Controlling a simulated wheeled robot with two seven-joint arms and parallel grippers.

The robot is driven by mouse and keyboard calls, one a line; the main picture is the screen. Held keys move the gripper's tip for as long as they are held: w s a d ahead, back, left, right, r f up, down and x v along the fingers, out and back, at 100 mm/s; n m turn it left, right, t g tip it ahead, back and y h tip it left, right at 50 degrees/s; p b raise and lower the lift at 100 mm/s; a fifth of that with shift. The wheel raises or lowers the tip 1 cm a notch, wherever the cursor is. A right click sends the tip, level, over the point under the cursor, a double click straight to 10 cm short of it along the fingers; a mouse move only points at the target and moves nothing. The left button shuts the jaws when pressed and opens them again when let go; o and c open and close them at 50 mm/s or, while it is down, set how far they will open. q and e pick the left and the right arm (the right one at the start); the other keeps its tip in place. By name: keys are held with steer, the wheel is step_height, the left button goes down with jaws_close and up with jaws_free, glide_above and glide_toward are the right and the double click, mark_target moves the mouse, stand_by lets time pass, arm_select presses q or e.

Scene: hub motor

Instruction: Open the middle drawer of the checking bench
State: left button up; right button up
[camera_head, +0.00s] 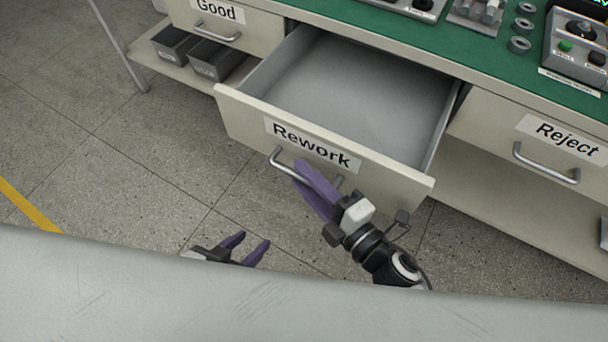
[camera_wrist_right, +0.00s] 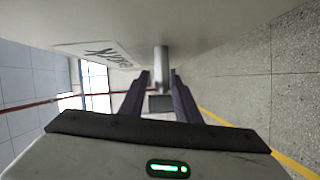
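The middle drawer of the checking bench, labelled "Rework" (camera_head: 228,110), is pulled well out, and its grey inside is empty. Its metal bar handle (camera_head: 282,158) is partly hidden by my right gripper (camera_head: 303,173). The handle also shows in the right wrist view (camera_wrist_right: 161,57), between the purple fingers. The fingers stand apart around it, with narrow gaps at the tips, so the right gripper looks open. My left gripper (camera_head: 251,240) is open and empty, low over the floor, away from the bench.
The "Good" drawer (camera_head: 240,22) on the left and the "Reject" drawer (camera_head: 498,120) on the right are shut. Grey bins (camera_head: 217,62) stand on the lower shelf. The green bench top (camera_head: 440,45) holds rings and a control box (camera_head: 574,68). The floor in front is clear.

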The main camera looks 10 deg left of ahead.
steer(key=f+v, duration=0.1)
steer(key=v, duration=0.8)
steer(key=shift+s+d+r, duration=0.3)
steer(key=shift+r, duration=0.2)
